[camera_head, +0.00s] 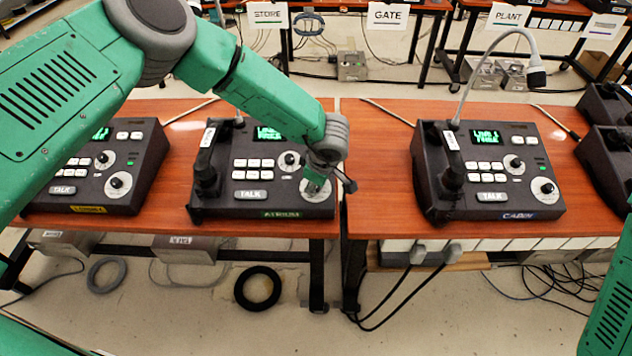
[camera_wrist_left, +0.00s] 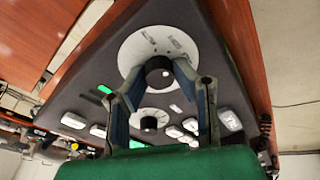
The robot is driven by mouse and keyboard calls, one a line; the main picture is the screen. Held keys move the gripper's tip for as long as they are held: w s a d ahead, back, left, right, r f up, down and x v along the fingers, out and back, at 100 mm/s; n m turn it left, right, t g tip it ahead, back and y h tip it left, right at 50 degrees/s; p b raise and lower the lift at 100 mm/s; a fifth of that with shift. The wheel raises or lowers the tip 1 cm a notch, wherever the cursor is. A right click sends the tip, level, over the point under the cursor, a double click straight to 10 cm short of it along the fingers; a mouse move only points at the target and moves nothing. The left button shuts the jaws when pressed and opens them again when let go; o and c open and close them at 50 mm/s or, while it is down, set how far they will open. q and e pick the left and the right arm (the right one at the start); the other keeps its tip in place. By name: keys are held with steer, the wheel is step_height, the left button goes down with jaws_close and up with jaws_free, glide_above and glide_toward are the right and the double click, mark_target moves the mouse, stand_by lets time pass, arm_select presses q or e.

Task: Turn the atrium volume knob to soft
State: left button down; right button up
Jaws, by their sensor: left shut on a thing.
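The atrium paging phone (camera_head: 262,190) is a dark console on the left table, with a green label on its front edge, a lit green screen and a TALK button. Its volume knob (camera_wrist_left: 158,72) is a black knob on a round white dial (camera_wrist_left: 130,48) at the console's near right corner. My left gripper (camera_head: 318,183) reaches down over that dial and hides most of the knob in the head view. In the left wrist view, the gripper (camera_wrist_left: 160,70) has its two fingers closed around the knob. The dial's printed words are too blurred to read. My right gripper is not in view.
A similar console (camera_head: 108,170) stands to the left, and the cabin console (camera_head: 490,170) with a gooseneck microphone (camera_head: 536,76) stands on the right table. A smaller knob (camera_wrist_left: 150,122) sits near my left fingers. Bare table (camera_head: 372,170) lies right of the atrium console.

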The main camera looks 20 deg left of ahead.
arm_select(q)
steer(key=shift+w+a+r, duration=0.15)
steer(key=shift+w, duration=0.05)
stand_by(0.3)
steer(key=c, duration=1.3)
jaws_free()
steer(key=shift+s, duration=0.15)
